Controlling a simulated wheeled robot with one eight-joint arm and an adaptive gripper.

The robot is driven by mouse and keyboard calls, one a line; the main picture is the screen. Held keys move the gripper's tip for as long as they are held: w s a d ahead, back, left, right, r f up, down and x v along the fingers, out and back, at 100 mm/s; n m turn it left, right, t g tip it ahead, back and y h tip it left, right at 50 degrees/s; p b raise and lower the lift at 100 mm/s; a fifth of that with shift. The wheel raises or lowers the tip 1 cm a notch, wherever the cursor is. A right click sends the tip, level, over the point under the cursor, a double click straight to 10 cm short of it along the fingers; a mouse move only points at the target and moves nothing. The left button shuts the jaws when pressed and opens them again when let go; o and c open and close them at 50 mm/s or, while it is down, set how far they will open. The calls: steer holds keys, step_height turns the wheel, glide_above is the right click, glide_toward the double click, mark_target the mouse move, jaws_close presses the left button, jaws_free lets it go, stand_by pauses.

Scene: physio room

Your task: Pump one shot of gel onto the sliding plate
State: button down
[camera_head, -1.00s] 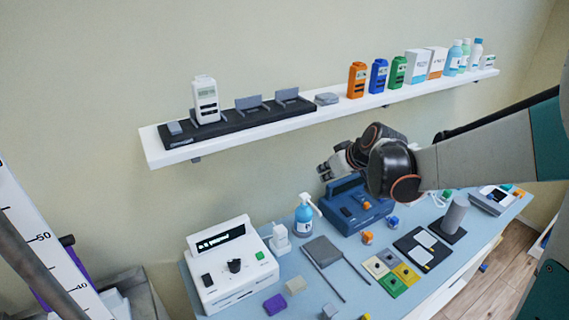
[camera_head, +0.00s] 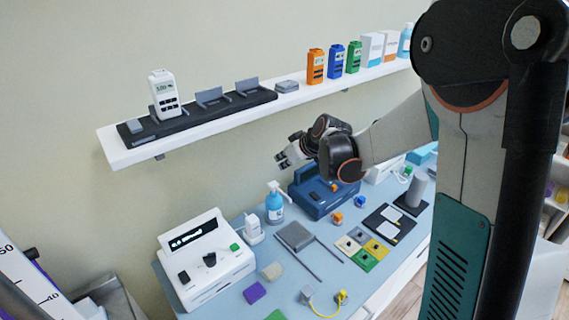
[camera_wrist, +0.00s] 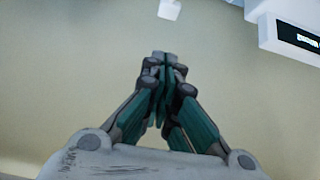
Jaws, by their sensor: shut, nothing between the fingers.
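A blue pump bottle with a white pump head (camera_head: 274,204) stands upright on the table between the white device and the dark blue device. A grey square plate (camera_head: 295,236), which looks like the sliding plate, lies in front of the bottle with two thin dark rails running toward the table's front. My gripper (camera_head: 282,162) is in the air above and slightly right of the pump head in the head view, apart from it. In the wrist view its fingers (camera_wrist: 162,62) are closed together and empty. I see no gel on the plate.
The white device (camera_head: 207,262) stands at the left, with a small white object (camera_head: 253,228) beside it. The dark blue device (camera_head: 322,195) stands right of the bottle. A wall shelf (camera_head: 115,150) with boxes and meters hangs behind. Coloured pads (camera_head: 363,260) lie right of the rails.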

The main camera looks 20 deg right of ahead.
steer(key=b, duration=0.1)
glide_above(275, 184)
step_height(275, 184, down, 5)
steer(key=shift+s+r, duration=0.1)
steer(key=shift+s, duration=0.05)
step_height(275, 184, down, 3)
steer(key=shift+r, duration=0.2)
steer(key=shift+f+b, duration=0.4)
steer(key=shift+f, duration=0.35)
steer(key=shift+f, duration=0.15)
